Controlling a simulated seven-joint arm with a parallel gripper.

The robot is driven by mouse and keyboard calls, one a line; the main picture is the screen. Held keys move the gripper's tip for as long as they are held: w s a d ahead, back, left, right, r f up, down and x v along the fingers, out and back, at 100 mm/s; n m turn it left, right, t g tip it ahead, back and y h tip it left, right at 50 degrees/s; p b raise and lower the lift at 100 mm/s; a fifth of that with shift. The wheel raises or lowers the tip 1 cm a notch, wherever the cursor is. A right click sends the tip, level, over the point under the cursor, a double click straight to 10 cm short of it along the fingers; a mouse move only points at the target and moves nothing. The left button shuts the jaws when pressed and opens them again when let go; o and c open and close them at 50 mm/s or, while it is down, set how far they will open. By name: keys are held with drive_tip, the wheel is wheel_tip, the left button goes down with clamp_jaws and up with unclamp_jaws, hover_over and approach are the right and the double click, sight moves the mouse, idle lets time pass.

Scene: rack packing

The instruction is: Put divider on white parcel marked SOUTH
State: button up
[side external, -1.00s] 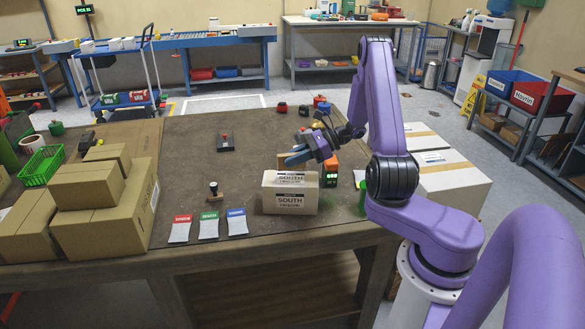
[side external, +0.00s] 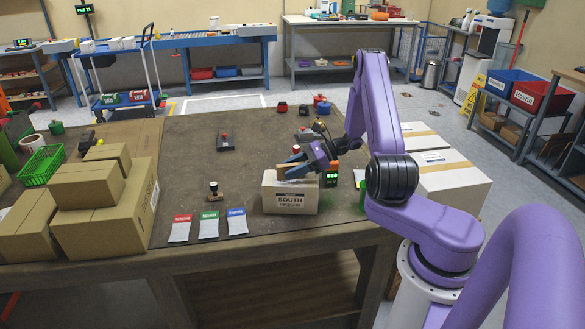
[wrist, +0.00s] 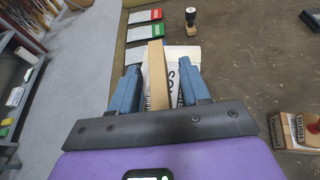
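The white parcel marked SOUTH (side external: 288,203) stands on the table in the side view. In the wrist view, part of its white top and black lettering (wrist: 175,84) shows beneath my fingers. The divider (side external: 296,171), a thin tan slab, is at the top of the parcel. In the wrist view the divider (wrist: 158,72) runs lengthwise between my two blue fingers. My gripper (wrist: 161,80) is open around it, with a gap visible at least on the right side. Whether the divider's underside touches the parcel is hidden.
Red, green and blue cards (side external: 209,225) and a hand stamp (side external: 213,190) lie left of the parcel. Stacked brown boxes (side external: 100,210) fill the table's left. The table's middle is mostly clear.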

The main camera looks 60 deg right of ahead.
drive_tip(key=shift+r, duration=0.1)
drive_tip(key=shift+s+d+r, duration=0.1)
drive_tip(key=shift+d+r, duration=0.05)
drive_tip(key=v, duration=1.1)
drive_tip(key=s+a+r+n+g+h, duration=0.1)
drive_tip(key=a+r+n+g, duration=0.2)
drive_tip(key=a+n+g, duration=0.5)
drive_tip(key=s+a+r+n+g+h, duration=0.1)
drive_tip(key=s+a+r+n+g, duration=0.3)
drive_tip(key=a+n, duration=0.8)
drive_tip(key=s+a+r+n+t+h, duration=0.1)
drive_tip(key=s+a+n+h, duration=0.2)
drive_tip(key=s+a+n, duration=0.2)
drive_tip(key=s+a+r+n+t+h, duration=0.1)
drive_tip(key=s+a+n+h, duration=0.3)
drive_tip(key=s+n, duration=0.8)
drive_tip(key=a+r+n, duration=0.1)
drive_tip(key=n, duration=0.1)
drive_tip(key=shift+a+n+t, duration=0.25)
drive_tip(key=shift+n+t, duration=0.05)
